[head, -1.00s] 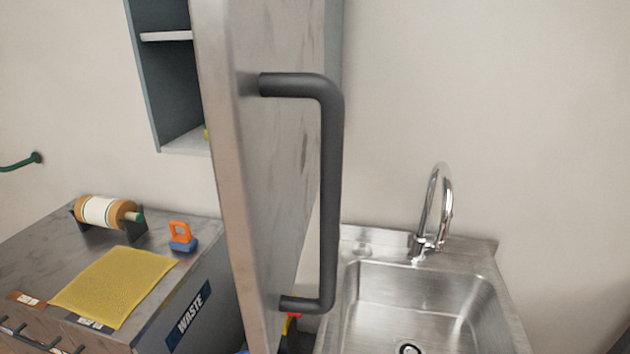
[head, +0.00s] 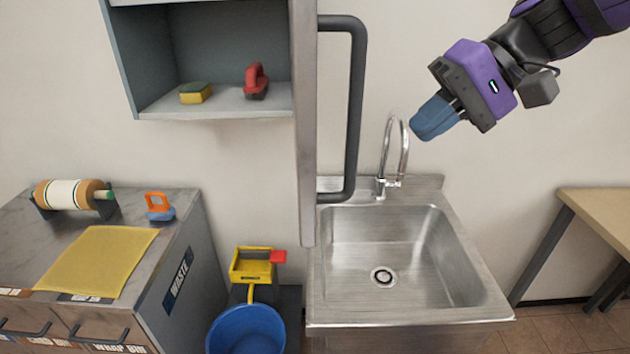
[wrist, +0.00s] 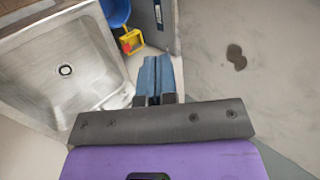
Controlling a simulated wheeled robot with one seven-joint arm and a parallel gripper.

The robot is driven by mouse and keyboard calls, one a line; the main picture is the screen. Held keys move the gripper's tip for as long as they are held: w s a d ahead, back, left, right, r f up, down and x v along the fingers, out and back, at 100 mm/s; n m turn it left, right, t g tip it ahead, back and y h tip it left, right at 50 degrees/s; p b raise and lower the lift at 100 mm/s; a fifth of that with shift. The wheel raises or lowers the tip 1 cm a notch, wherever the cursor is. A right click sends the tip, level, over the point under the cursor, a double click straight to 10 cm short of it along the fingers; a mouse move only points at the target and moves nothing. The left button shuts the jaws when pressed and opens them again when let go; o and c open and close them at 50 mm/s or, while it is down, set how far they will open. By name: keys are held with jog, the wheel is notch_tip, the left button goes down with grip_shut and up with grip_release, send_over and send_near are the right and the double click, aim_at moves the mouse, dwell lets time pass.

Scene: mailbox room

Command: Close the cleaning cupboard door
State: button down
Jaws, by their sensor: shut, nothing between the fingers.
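The cleaning cupboard door (head: 306,130) stands open in the head view, seen nearly edge-on, with a dark bar handle (head: 355,110) on its right face. Left of it, the open cupboard (head: 210,55) shows a shelf with a yellow sponge (head: 196,92) and a red-handled brush (head: 256,81). My gripper (head: 421,135) is to the right of the door and handle, above the sink and apart from both. Its blue fingers are shut and empty. In the wrist view the shut fingers (wrist: 158,78) point past the sink, with a pale grey stained surface at right.
A steel sink (head: 385,260) with a tall tap (head: 393,160) stands below the door. A waste cabinet (head: 190,270) is at left; a blue bucket (head: 246,330) and yellow wringer (head: 253,265) stand between. A wooden table (head: 600,215) is at right.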

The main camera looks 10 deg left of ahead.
jog(key=s+a+f, duration=0.3)
jog(key=a+f, duration=0.3)
jog(key=a, duration=0.5)
jog(key=shift+s+a+f, duration=0.35)
jog(key=shift+f, duration=0.05)
